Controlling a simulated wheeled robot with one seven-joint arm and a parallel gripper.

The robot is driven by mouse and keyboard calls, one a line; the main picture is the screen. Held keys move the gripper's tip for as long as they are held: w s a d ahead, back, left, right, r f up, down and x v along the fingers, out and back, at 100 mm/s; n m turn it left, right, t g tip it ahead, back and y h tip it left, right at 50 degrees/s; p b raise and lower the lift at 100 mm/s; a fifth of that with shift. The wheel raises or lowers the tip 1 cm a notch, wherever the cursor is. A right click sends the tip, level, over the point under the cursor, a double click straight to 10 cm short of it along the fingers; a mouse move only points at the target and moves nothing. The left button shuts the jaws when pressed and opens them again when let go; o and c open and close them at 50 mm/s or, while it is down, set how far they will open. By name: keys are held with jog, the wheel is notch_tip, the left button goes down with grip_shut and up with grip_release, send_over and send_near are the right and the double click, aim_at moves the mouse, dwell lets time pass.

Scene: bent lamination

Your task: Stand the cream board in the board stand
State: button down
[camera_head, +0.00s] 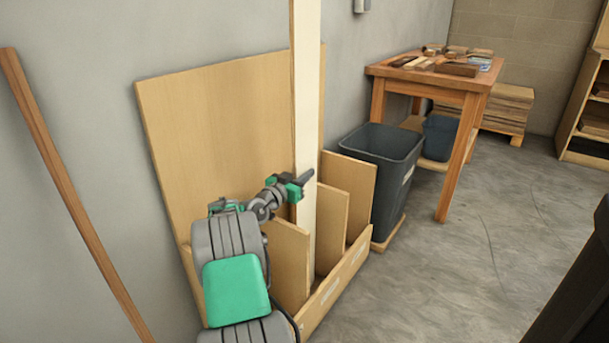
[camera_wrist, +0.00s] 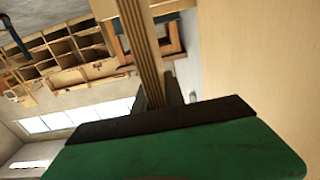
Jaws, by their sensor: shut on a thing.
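The cream board (camera_head: 306,120) is a tall, narrow board standing upright, its top out of the head view. Its lower end is down between the dividers of the board stand (camera_head: 335,290); whether it rests on the stand's floor cannot be told. My gripper (camera_head: 303,186) is shut on the cream board about midway up its visible length. The stand is a light wooden box with a tall back panel and lower dividers.
A dark grey bin (camera_head: 385,165) stands right of the stand. Beyond it is a wooden table (camera_head: 430,75) with small wood pieces on top. A brown strip of wood (camera_head: 70,190) leans on the wall at left.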

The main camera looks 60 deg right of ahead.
jog(key=shift+f, duration=0.15)
jog(key=shift+w, duration=0.15)
jog(key=shift+n, duration=0.3)
jog(key=shift+w+d, duration=0.25)
jog(key=shift+w, duration=0.95)
jog(key=shift+w+d, duration=0.2)
jog(key=shift+w, duration=0.95)
jog(key=c, duration=1.3)
grip_release()
jog(key=shift+f, duration=0.15)
jog(key=shift+c, duration=0.2)
